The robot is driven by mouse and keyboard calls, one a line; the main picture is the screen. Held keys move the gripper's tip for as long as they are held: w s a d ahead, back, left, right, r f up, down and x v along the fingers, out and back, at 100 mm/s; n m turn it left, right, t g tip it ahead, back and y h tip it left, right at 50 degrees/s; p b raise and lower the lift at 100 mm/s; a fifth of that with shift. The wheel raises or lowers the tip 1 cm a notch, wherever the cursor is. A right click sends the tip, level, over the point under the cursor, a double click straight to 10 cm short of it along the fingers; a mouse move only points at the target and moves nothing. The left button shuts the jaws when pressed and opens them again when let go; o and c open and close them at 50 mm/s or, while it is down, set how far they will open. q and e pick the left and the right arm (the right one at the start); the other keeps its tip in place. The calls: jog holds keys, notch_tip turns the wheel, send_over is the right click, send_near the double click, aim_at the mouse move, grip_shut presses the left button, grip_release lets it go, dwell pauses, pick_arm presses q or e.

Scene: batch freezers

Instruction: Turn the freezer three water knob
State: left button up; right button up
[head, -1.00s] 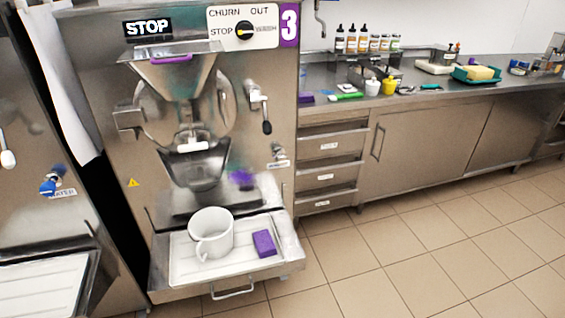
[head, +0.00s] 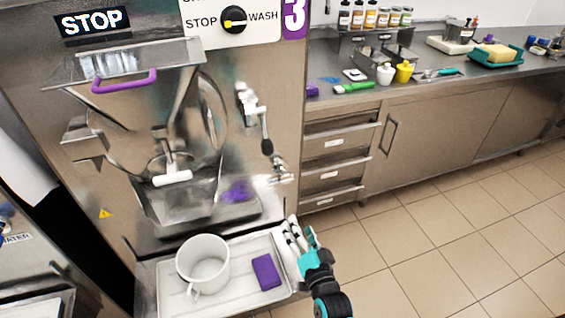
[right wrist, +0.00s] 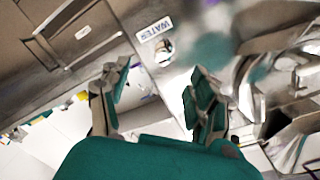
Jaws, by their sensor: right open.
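Freezer three (head: 285,120) is the steel machine marked with a purple 3. Its water knob (head: 279,169) is a small metal fitting low on the right of its front, below the black-handled lever. In the right wrist view the knob (right wrist: 164,52) shows just under a WATER label (right wrist: 155,30), ahead of the fingers. My right gripper (head: 299,231) is at the right edge of the drip tray, below the knob and apart from it. In the right wrist view my right gripper (right wrist: 160,88) is open with nothing between its fingers. My left gripper is out of view.
A white jug (head: 203,265) and a purple sponge (head: 266,271) stand on the tray (head: 240,292) beside my right gripper. Drawers (head: 335,171) stand to the right. The floor there is clear.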

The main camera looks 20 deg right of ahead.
jog(key=r, duration=0.2)
jog(key=b, duration=0.3)
send_near(285, 181)
jog(key=shift+t, duration=0.3)
jog(key=w+b, duration=0.2)
jog(key=w, duration=0.1)
jog(key=w+b, duration=0.2)
jog(key=w, duration=0.1)
jog(key=w+b, duration=0.2)
jog(key=w, duration=0.2)
jog(key=shift+d+f, duration=0.15)
jog(key=shift+f, duration=0.2)
jog(key=shift+w+r+b, duration=0.2)
jog(key=shift+w+b, duration=0.15)
jog(key=shift+w, duration=0.2)
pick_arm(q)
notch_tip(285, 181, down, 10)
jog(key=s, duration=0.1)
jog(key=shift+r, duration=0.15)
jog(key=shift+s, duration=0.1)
pick_arm(e)
jog(key=shift+c, duration=0.8)
jog(key=c, duration=1)
jog(key=shift+c, duration=0.2)
